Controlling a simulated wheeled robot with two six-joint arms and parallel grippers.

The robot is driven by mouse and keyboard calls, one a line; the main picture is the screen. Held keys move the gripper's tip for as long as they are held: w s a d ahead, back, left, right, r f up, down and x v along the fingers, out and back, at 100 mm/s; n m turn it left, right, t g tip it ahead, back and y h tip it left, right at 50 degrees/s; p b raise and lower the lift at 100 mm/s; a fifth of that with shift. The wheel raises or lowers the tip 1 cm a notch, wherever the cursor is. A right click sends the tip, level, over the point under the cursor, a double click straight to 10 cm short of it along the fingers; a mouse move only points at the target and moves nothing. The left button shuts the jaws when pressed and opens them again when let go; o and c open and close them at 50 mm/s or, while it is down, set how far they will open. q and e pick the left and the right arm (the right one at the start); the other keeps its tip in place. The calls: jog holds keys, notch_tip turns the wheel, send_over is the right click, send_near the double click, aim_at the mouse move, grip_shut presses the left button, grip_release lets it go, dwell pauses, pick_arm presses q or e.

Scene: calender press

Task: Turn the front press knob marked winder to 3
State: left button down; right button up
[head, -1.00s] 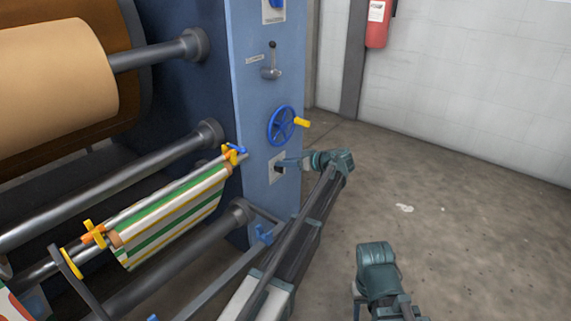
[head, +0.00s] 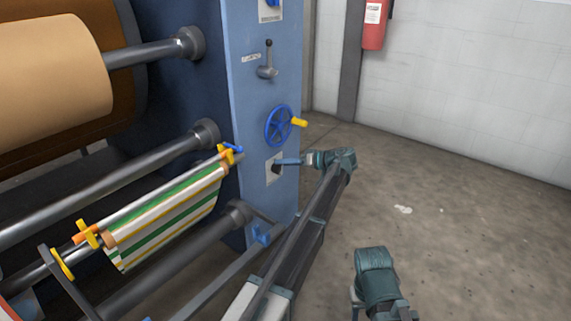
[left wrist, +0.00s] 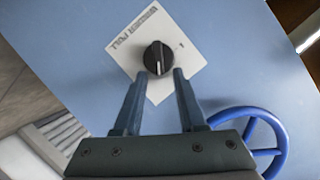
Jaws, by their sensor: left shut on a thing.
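The black winder knob (left wrist: 158,58) sits on a white square label plate on the blue press panel. A pale pointer line shows on its face. The plate lettering is turned and small, but seems to begin with "WINDER". In the head view the plate (head: 268,178) is below the blue handwheel, and the knob is mostly hidden. My left gripper (left wrist: 159,73) has a finger on either side of the knob and is shut on it; it also shows in the head view (head: 279,164). My right arm shows at the bottom, but its fingers cannot be made out.
A blue handwheel (head: 279,126) with a yellow handle stands just above the knob. Higher up is a grey lever (head: 267,72). Rollers and a striped web (head: 165,222) lie left of the panel. Open concrete floor (head: 450,200) is on the right, with a red extinguisher (head: 373,30) on the wall.

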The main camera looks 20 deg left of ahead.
pick_arm(q)
jog(key=shift+s+f, duration=0.1)
jog(key=shift+s, duration=0.1)
jog(key=c, duration=0.5)
grip_release()
jog(key=shift+w, duration=0.1)
jog(key=p+v, duration=0.4)
jog(key=v, duration=0.9)
jog(key=shift+d, duration=0.35)
